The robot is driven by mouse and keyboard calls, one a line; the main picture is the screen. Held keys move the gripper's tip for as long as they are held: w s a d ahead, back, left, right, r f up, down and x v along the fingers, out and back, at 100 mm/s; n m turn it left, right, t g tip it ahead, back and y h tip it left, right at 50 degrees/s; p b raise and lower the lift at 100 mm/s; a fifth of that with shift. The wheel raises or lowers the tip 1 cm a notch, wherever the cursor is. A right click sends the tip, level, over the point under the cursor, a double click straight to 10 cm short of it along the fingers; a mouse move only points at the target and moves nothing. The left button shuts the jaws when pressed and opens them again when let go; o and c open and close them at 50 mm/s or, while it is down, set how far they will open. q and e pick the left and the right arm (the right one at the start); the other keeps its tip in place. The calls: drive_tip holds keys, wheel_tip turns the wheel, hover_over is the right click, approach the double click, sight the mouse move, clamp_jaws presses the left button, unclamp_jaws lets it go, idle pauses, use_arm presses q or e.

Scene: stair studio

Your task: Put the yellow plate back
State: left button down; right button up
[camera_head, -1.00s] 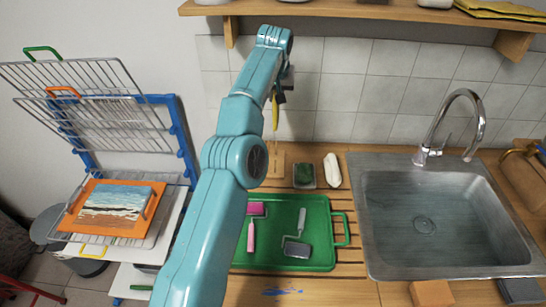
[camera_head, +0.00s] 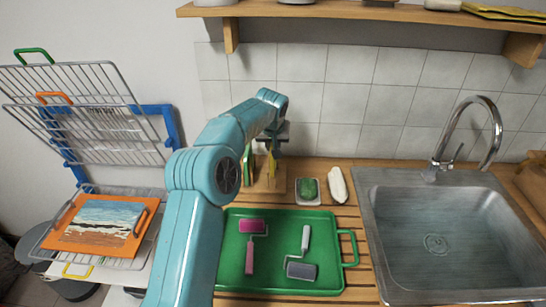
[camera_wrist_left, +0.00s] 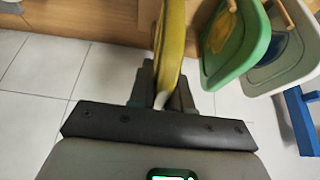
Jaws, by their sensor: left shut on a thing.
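The yellow plate (camera_head: 271,163) is on edge in my left gripper (camera_head: 272,142), close to the tiled wall. In the left wrist view the plate (camera_wrist_left: 171,45) shows nearly edge-on between the fingers (camera_wrist_left: 160,88). A wooden rack (camera_head: 271,184) stands on the counter around and below the plate in the head view; I cannot tell whether they touch. A green plate (camera_wrist_left: 238,45) and a pale plate (camera_wrist_left: 295,70) stand on edge to the right in the wrist view, apart from the yellow one. My right gripper is not in view.
A green tray (camera_head: 335,222) with two rollers lies in front. A dish with a green sponge (camera_head: 307,190) and a white bar (camera_head: 337,185) lie right of the rack. The sink (camera_head: 440,240) is at right, a drying rack (camera_head: 75,110) at left, and a shelf (camera_head: 380,14) above.

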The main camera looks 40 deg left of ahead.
use_arm(q)
wheel_tip(320, 180, down, 4)
drive_tip(key=shift+w+a+r, duration=0.1)
drive_tip(key=shift+w+f, duration=0.1)
drive_tip(key=shift+f, duration=0.1)
drive_tip(key=shift+s+r, duration=0.25)
drive_tip(key=shift+f, duration=0.35)
drive_tip(key=c, duration=1.1)
unclamp_jaws()
drive_tip(key=shift+w, duration=0.15)
drive_tip(key=shift+o, duration=0.2)
drive_tip(key=shift+r, duration=0.1)
